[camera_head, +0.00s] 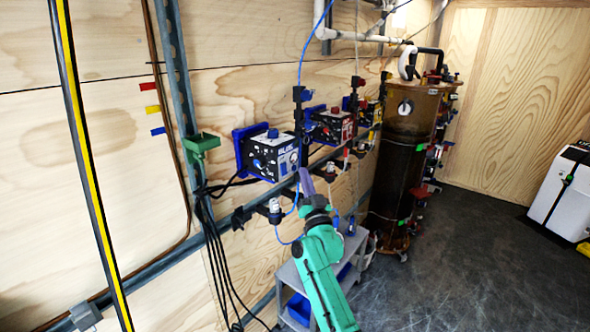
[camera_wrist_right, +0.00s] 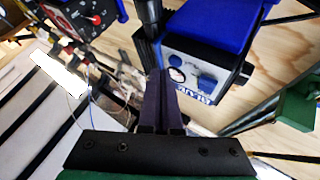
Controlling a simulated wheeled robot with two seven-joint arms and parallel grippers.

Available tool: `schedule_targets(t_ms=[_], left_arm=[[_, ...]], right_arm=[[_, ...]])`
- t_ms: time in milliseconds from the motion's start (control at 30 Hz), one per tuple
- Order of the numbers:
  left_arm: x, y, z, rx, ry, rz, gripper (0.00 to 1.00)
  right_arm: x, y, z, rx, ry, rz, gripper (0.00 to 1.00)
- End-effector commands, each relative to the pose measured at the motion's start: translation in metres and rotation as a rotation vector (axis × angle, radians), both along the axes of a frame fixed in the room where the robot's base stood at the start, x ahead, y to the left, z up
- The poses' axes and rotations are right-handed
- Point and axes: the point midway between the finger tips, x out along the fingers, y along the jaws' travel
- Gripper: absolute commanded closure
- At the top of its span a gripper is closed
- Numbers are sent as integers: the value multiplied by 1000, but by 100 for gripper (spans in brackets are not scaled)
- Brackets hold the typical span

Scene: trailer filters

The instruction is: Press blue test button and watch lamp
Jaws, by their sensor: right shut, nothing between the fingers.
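The blue control box (camera_head: 268,158), lettered BLUE, is mounted on the wooden wall in the head view. It has a round gauge (camera_head: 293,158) on its front and a blue cap (camera_head: 272,133) on top. In the right wrist view the box (camera_wrist_right: 205,35) appears upside down, with the gauge (camera_wrist_right: 177,75) and a blue knob or button (camera_wrist_right: 208,80) on its face. I cannot tell which part is the test button or the lamp. My right gripper (camera_head: 305,176) is shut and empty, just in front of and below the box; its fingers (camera_wrist_right: 162,78) point toward the gauge side.
A red box (camera_head: 331,126) and a yellow box (camera_head: 371,111) follow along the wall. A brown cylindrical tank (camera_head: 405,150) stands beyond them. A grey cart (camera_head: 290,278) is below my right arm. Black cables hang at the left.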

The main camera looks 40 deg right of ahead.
Motion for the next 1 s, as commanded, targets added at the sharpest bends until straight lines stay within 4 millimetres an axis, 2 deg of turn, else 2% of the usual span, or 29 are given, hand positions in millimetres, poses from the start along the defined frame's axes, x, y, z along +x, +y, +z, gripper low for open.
schedule_targets(t_ms=[200,1000], left_arm=[[0,0,-2,0,0,0,100],[0,0,-4,0,0,1,100]], right_arm=[[7,3,0,2,-1,1,100],[13,4,0,1,0,0,100]])
